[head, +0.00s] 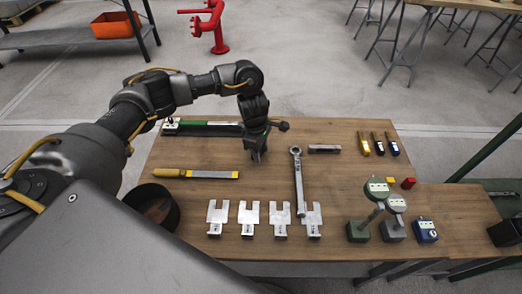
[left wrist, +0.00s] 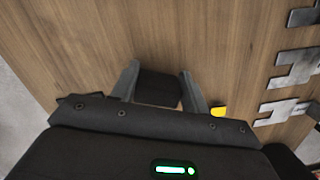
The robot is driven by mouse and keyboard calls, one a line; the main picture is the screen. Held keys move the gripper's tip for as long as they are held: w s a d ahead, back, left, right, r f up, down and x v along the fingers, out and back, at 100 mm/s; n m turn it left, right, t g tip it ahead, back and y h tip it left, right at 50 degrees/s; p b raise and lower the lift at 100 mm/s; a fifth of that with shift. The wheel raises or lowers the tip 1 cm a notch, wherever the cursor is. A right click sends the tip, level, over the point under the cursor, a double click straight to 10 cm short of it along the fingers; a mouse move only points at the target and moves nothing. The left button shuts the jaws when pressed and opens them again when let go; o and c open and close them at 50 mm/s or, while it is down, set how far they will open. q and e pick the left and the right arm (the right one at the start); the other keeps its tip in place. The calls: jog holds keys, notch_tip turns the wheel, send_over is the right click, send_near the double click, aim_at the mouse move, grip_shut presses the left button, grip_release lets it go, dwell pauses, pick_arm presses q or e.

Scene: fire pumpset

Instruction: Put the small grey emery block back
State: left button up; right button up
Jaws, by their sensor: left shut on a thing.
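My left gripper (head: 257,156) points down over the back middle of the wooden table. In the left wrist view my left gripper (left wrist: 158,82) is shut on a small dark grey block (left wrist: 158,89), which I take to be the emery block. The block sits between the two fingers; bare wood shows beyond it. In the head view the fingers largely hide the block, and I cannot tell its exact height above the table. My right gripper is not in view.
A file (head: 205,174) lies left of the gripper, a wrench (head: 298,183) right of it. A green-and-black tool (head: 200,128) lies behind. A dark round bin (head: 153,206) is at left. Dial gauges (head: 377,190) stand at right.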

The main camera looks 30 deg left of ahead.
pick_arm(q)
jog(key=shift+f, duration=0.15)
jog(key=o, duration=1)
jog(key=shift+c, duration=0.2)
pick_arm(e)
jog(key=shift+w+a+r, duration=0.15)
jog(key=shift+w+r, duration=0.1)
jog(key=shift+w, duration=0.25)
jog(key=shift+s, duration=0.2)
pick_arm(q)
jog(key=shift+r, duration=0.2)
jog(key=r, duration=0.3)
jog(key=a+r+p, duration=0.1)
jog(key=r, duration=0.6)
jog(key=shift+a+r, duration=0.15)
jog(key=shift+r, duration=0.2)
jog(key=shift+a+r, duration=0.1)
jog(key=shift+r, duration=0.5)
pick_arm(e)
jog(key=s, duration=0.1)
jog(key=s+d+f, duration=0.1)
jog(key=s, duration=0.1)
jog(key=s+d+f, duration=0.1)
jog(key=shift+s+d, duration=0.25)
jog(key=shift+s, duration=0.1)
